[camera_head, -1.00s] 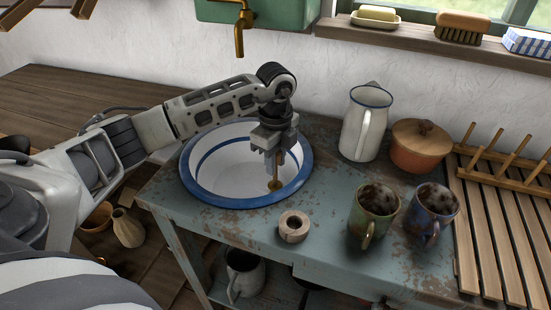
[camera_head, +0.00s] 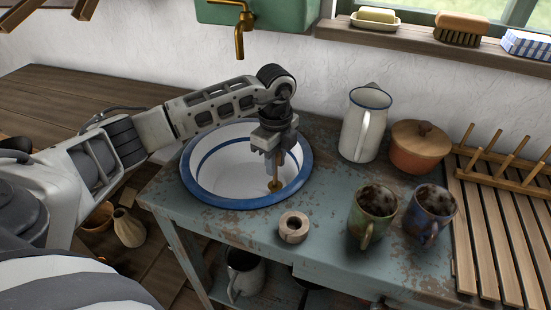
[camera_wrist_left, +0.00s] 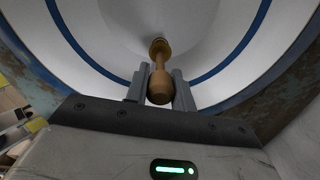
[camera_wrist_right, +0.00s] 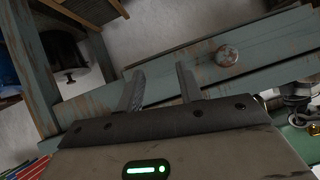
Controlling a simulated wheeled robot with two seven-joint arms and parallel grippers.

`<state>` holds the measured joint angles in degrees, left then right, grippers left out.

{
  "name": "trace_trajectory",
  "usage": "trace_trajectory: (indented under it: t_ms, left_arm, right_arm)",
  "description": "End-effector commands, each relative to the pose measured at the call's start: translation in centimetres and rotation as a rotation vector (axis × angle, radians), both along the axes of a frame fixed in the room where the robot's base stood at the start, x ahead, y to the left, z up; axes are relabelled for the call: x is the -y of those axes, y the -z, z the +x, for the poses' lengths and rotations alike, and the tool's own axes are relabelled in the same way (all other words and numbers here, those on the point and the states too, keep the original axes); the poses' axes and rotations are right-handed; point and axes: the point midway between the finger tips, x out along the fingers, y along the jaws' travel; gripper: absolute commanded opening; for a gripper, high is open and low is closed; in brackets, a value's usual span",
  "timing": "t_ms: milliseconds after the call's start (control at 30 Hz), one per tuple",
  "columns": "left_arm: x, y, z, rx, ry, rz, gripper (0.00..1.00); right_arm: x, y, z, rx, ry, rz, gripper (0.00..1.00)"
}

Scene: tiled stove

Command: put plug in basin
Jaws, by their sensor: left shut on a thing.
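The plug (camera_head: 275,184) has a turned wooden handle and a brass-coloured lower end. It is upright inside the white, blue-rimmed basin (camera_head: 225,180), towards the basin's right side. My left gripper (camera_head: 275,155) is shut on the handle's upper part; the plug also shows between its fingers in the left wrist view (camera_wrist_left: 160,82). I cannot tell whether the plug's lower end touches the basin floor, and the drain is not visible. My right gripper (camera_wrist_right: 160,90) shows only in its wrist view, with fingers apart and nothing between them.
Two mugs (camera_head: 374,211), a white jug (camera_head: 365,125) and a lidded pot (camera_head: 418,146) stand to the right. A brass tap (camera_head: 241,40) hangs above.

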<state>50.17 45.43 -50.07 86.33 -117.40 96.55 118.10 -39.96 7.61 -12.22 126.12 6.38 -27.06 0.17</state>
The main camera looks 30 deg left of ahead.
Motion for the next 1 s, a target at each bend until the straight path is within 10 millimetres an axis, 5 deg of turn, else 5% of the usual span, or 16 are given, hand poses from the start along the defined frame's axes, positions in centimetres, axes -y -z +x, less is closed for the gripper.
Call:
trace_trajectory:
  t_ms: [1000]
  left_arm:
    - [0.0, 1.8, 0.0, 0.001, 0.000, 0.000, 0.06]
  right_arm:
    - [0.0, 1.0, -0.1, -0.001, 0.000, 0.001, 0.36]
